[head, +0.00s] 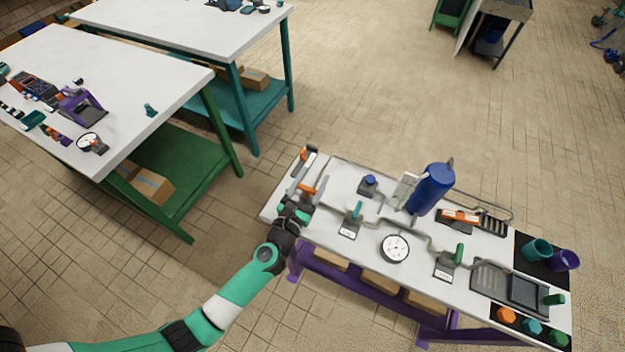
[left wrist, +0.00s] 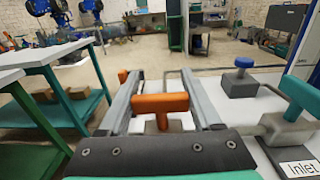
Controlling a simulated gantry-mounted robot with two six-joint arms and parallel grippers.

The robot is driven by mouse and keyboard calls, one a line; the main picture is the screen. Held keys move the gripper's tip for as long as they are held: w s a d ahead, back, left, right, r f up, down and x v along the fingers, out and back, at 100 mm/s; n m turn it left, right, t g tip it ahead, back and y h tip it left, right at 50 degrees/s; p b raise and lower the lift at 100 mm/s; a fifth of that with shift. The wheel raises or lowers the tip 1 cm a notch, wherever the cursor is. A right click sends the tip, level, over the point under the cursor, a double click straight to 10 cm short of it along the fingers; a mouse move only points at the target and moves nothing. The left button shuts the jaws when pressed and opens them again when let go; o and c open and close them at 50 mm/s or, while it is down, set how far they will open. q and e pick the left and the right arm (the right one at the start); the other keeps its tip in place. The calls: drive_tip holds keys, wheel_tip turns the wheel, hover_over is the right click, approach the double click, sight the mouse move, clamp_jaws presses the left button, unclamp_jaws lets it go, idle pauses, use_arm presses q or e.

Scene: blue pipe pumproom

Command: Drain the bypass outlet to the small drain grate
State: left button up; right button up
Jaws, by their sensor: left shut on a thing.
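My left gripper (head: 309,181) is at the left end of the white bench. It is shut on an orange T-shaped valve handle (left wrist: 160,104), which sits between the two grey fingers in the left wrist view. A second orange handle (head: 306,152) stands just beyond it. A teal handle (head: 357,210) is to the right, by a plate that reads "Inlet" (left wrist: 299,169) in the left wrist view. A green handle (head: 459,254) and another orange handle (head: 461,216) are farther right. My right gripper is out of view.
A blue cylinder (head: 431,188) stands tall mid-bench, with a round gauge (head: 395,248) in front. Grey pipes run along the bench. Teal (head: 536,250) and purple (head: 564,261) cups stand at the right end. A green-legged table (head: 120,85) is at the left; the floor between is clear.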

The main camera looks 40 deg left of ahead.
use_arm(q)
drive_tip(key=o, duration=1.4)
drive_tip(key=shift+c, duration=0.2)
drive_tip(key=v, duration=1.1)
drive_tip(key=shift+s+p, duration=0.3)
drive_tip(key=shift+s, duration=0.05)
